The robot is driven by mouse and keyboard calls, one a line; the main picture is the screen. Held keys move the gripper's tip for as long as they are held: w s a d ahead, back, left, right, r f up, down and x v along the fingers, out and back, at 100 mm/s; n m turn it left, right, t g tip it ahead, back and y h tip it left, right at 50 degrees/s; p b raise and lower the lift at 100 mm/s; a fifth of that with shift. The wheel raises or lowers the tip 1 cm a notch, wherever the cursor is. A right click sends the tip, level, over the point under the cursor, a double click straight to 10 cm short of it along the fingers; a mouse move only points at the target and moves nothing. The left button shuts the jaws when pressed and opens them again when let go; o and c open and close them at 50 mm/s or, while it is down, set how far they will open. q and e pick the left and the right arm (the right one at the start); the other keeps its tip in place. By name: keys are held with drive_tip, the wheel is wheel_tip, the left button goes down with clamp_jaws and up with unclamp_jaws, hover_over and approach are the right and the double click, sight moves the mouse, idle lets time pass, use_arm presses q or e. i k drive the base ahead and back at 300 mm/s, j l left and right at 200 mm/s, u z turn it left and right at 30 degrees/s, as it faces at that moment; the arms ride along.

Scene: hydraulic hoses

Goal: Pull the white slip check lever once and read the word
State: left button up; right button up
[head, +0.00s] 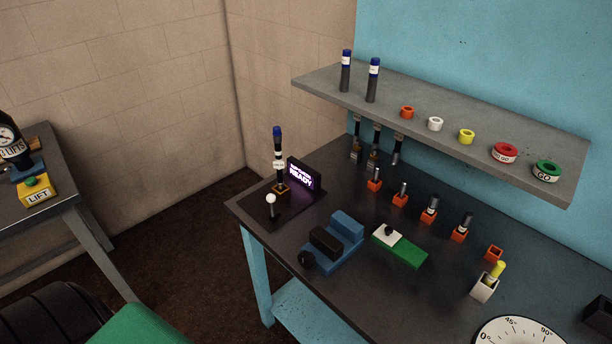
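The white slip check lever (271,198) has a round white knob and stands upright on a dark base plate at the left corner of the dark bench. Right behind it is a small black display (301,178) with glowing letters; the large word reads READY, and a smaller line above it is too small to read. Next to the display a dark hose piece with a blue top (278,150) and a white label stands upright in an orange-yellow socket.
A blue vise-like block (346,226) and a green-and-white block (405,250) lie on the bench right of the lever. Several orange holders (400,200) stand behind. A grey shelf (450,118) overhangs the back. A yellow LIFT box (36,192) sits on the left table.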

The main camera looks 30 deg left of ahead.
sight(270, 198)
drive_tip(key=j, duration=0.9)
drive_tip(key=i+j, duration=0.15)
drive_tip(key=j, duration=1.6)
drive_tip(key=i+u, duration=0.05)
